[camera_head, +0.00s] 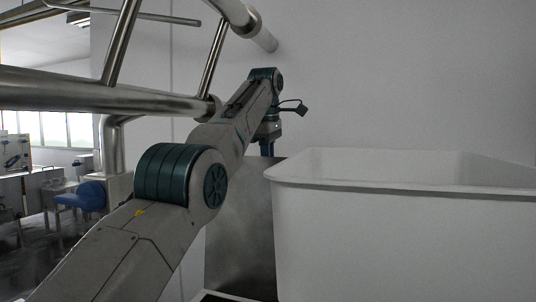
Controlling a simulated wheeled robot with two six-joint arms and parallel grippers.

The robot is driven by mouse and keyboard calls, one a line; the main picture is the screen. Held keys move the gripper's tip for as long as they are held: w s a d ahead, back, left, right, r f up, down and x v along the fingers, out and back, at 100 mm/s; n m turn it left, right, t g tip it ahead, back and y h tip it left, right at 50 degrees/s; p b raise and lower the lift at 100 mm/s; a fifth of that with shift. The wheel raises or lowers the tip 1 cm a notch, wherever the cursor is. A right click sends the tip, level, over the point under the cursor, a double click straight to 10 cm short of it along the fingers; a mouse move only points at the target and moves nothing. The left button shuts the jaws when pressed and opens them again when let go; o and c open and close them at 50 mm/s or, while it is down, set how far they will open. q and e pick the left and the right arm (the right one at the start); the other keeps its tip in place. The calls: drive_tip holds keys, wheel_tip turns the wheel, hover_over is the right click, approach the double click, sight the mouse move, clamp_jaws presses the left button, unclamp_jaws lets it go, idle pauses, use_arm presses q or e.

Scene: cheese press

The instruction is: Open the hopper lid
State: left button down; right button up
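I cannot make out a hopper lid in the head view. A large white open-topped tub (400,235) fills the right side, and I cannot tell whether it belongs to the hopper. My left arm reaches in from the bottom left, up and away, then bends down at the wrist. My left gripper (267,148) points down near the tub's far left corner. Its fingertips are small and partly hidden, so I cannot tell whether they are open or touching anything. My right gripper is not in view.
Thick steel pipes (100,92) cross the upper left, close to my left arm. A grey metal panel (240,240) stands left of the tub. A plain pale wall (400,70) is behind. Blue seats (85,196) and equipment stand at the far left.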

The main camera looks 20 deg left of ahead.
use_arm(q)
drive_tip(key=shift+f, duration=0.25)
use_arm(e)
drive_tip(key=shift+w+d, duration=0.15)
use_arm(q)
drive_tip(key=c, duration=1.5)
unclamp_jaws()
drive_tip(key=shift+c, duration=0.2)
drive_tip(key=shift+o, duration=0.7)
drive_tip(key=shift+w+r, duration=0.1)
drive_tip(key=shift+w, duration=0.05)
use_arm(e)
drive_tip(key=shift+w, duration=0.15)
